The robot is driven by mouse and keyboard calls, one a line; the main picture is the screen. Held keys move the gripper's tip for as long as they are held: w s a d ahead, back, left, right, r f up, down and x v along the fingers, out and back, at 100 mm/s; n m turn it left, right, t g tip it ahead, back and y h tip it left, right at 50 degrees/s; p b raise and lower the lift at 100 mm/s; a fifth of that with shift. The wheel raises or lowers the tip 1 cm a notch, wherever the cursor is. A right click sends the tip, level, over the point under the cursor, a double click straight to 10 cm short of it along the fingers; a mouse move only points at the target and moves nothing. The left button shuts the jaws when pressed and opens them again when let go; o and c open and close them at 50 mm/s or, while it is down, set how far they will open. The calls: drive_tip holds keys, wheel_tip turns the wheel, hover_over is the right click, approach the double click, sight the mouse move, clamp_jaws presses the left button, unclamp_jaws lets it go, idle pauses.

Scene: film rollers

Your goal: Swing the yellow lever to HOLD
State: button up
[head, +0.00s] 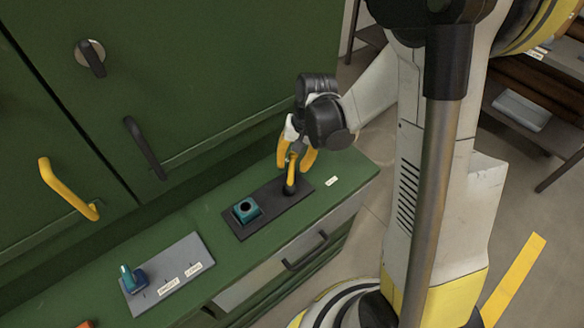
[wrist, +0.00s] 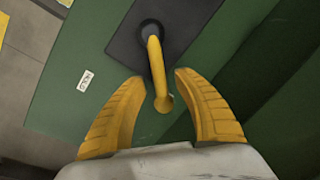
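The yellow lever (wrist: 155,62) rises from a dark round pivot on a black plate (wrist: 122,45). In the wrist view its free end points down toward my gripper (wrist: 159,78). My gripper is open, with one yellow finger on each side of the lever's end and visible gaps to both. A small white label (wrist: 85,80), which appears to read HOLD, lies left of the lever on the green top. In the head view my gripper (head: 296,158) is over the lever (head: 291,178), partly hiding it; the label (head: 332,181) is to the right.
A teal block with a dark hole (head: 246,211) sits on the same black plate. A grey plate (head: 185,265) with a teal lever (head: 132,278) lies farther left. Green cabinet doors (head: 190,70) with a yellow handle (head: 68,190) stand behind. A drawer handle (head: 305,251) sticks out in front.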

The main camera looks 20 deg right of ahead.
drive_tip(key=shift+a+f, duration=0.1)
drive_tip(key=shift+f, duration=0.45)
clamp_jaws()
